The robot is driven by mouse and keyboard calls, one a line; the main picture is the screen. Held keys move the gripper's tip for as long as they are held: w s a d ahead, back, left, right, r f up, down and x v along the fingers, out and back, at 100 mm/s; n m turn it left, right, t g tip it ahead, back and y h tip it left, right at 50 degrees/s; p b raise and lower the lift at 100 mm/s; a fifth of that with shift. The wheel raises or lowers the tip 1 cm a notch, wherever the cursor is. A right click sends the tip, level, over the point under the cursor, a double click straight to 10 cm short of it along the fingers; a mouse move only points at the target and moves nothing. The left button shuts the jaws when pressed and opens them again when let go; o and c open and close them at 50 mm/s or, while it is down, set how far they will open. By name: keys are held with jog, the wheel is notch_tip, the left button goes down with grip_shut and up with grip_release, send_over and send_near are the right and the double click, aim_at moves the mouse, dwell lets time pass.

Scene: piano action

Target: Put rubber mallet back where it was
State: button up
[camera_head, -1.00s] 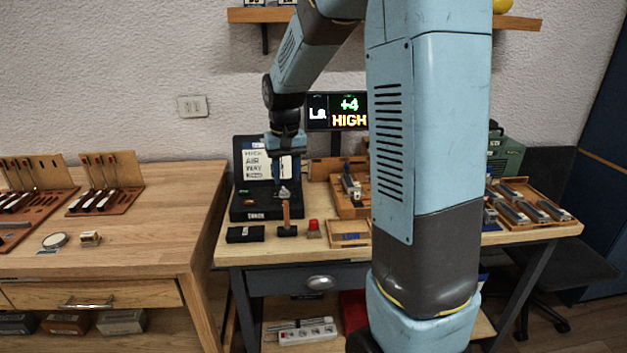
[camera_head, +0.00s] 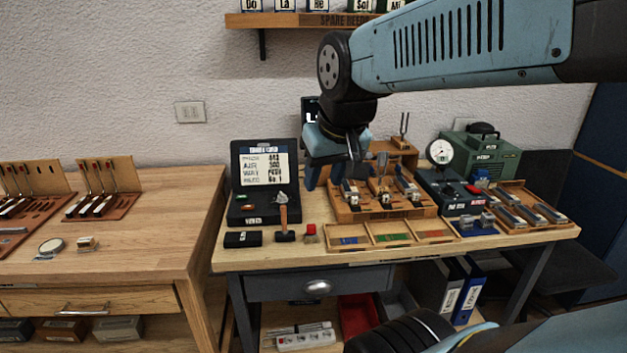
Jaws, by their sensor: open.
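The rubber mallet (camera_head: 284,217) stands on its dark head near the front left of the workbench, its wooden handle pointing up. It is free of my gripper. My gripper (camera_head: 323,182) is open and appears empty, hanging over the bench to the right of the mallet and higher in the picture. Its fingers point down beside the left end of the wooden rack (camera_head: 372,212), and I cannot tell whether they touch anything.
A black case with a lit screen (camera_head: 264,167) stands behind the mallet. A black box (camera_head: 243,239) lies left of it and a small red-topped item (camera_head: 311,233) right of it. A three-part tray (camera_head: 390,235) lies along the front edge. A dial gauge (camera_head: 440,152) stands further right.

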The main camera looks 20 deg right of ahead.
jog(key=s, duration=0.2)
jog(key=shift+s+f+t, duration=0.1)
jog(key=shift+s+t, duration=0.2)
jog(key=shift+s, duration=0.1)
